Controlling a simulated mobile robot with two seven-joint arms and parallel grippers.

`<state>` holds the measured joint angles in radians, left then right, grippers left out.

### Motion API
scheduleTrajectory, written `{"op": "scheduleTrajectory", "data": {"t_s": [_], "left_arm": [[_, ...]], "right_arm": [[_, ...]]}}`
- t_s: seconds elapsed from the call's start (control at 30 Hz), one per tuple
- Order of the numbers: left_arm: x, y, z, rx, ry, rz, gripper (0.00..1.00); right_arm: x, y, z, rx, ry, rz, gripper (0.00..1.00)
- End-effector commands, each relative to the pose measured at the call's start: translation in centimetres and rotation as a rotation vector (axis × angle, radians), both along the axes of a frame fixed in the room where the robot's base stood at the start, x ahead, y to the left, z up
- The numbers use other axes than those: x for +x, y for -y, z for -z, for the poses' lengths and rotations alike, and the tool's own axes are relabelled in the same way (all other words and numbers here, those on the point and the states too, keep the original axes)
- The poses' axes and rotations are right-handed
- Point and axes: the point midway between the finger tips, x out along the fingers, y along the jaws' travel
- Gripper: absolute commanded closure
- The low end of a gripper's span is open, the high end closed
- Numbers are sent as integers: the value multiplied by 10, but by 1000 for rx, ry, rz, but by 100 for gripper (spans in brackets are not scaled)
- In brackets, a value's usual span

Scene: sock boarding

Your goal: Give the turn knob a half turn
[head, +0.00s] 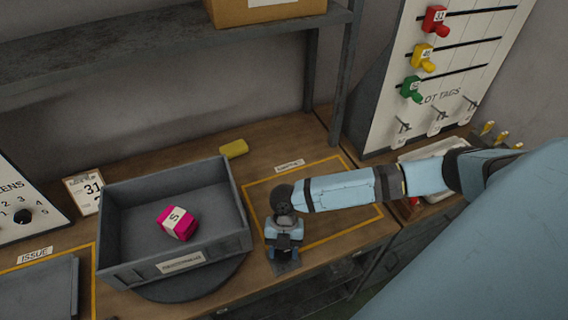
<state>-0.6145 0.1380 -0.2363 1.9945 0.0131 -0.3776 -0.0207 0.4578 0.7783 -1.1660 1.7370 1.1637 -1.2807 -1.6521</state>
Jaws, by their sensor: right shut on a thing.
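My right gripper (284,250) reaches in from the right and points down at the table's front edge, just right of the grey tray. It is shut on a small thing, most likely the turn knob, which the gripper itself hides. A small dark plate (287,268) shows under the fingers. How far the knob is turned cannot be seen. A round dark turntable (190,288) shows under the grey tray (122,272). A pink bundle marked S (170,226) lies in the tray. My left gripper is not in view.
A yellow block (233,149) lies behind the tray. A yellow-outlined area (262,184) lies under my right arm. A tag board (475,58) stands at the back right. A shelf (160,38) spans the back.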

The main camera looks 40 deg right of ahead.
Motion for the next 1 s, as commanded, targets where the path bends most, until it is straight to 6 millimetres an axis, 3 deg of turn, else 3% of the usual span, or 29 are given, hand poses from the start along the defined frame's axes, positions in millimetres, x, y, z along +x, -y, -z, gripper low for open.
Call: {"op": "scheduleTrajectory", "data": {"t_s": [0.7, 0.73, 0.8, 0.83, 1.0], "left_arm": [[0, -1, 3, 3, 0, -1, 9], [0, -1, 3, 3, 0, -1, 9], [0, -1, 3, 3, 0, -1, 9], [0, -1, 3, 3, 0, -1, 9], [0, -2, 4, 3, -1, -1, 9]], "right_arm": [[-1, -1, 1, 2, -2, -77, 73], [-1, -2, 1, 2, -2, -77, 45], [-1, -1, 1, 1, -1, -77, 29], [-1, -1, 1, 1, -2, -76, 24], [-1, -1, 0, 0, -1, -75, 24]]}}
